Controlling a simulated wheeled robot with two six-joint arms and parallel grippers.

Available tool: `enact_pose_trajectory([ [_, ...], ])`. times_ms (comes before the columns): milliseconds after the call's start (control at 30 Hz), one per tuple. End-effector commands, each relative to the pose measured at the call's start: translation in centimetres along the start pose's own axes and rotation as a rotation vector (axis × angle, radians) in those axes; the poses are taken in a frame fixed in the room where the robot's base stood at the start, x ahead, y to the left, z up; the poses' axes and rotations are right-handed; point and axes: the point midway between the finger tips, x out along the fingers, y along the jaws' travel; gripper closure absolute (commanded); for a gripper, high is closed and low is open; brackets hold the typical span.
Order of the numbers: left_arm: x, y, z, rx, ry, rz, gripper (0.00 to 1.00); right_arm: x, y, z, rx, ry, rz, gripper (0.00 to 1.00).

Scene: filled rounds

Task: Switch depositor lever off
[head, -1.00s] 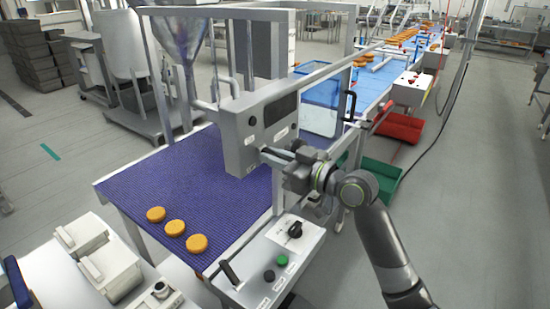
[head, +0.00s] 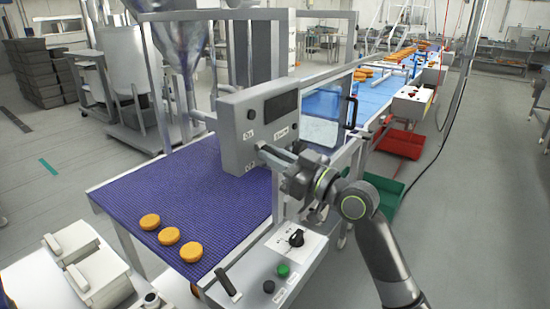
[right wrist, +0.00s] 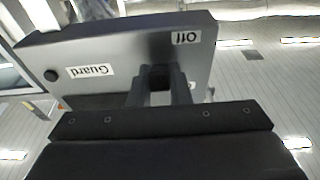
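The depositor's grey control box (head: 233,150) hangs on the frame over the purple belt, with a dark display, a black knob and white labels on its front. My right gripper (head: 268,154) is at the lower right of the box face, its fingers pointing at it. In the right wrist view the box (right wrist: 120,52) appears upside down, with "Off" and "Guard" labels. The fingers (right wrist: 161,82) stand close together just beside the "Off" label. The lever cannot be made out; the fingers may cover it. Whether they hold anything is unclear. My left gripper is not in view.
Three orange rounds (head: 170,236) lie on the purple belt (head: 130,192). A panel (head: 303,246) with a black switch and a green button stands below my right arm. A frame post rises near the gripper. Red (head: 402,143) and green (head: 385,190) bins stand to the right.

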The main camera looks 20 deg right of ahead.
Motion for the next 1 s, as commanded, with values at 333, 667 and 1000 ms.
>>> enact_pose_trajectory([
  [333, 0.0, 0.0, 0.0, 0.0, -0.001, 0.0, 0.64, 0.0, 0.0, -0.1, 0.0, 0.001, -0.001, 0.62],
  [667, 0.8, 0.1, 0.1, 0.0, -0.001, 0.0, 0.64, -2.2, 0.1, 0.3, -0.003, -0.002, 0.001, 0.62],
  [1000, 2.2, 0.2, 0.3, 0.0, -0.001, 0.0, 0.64, -7.5, 0.1, 0.3, -0.005, -0.004, 0.001, 0.62],
])
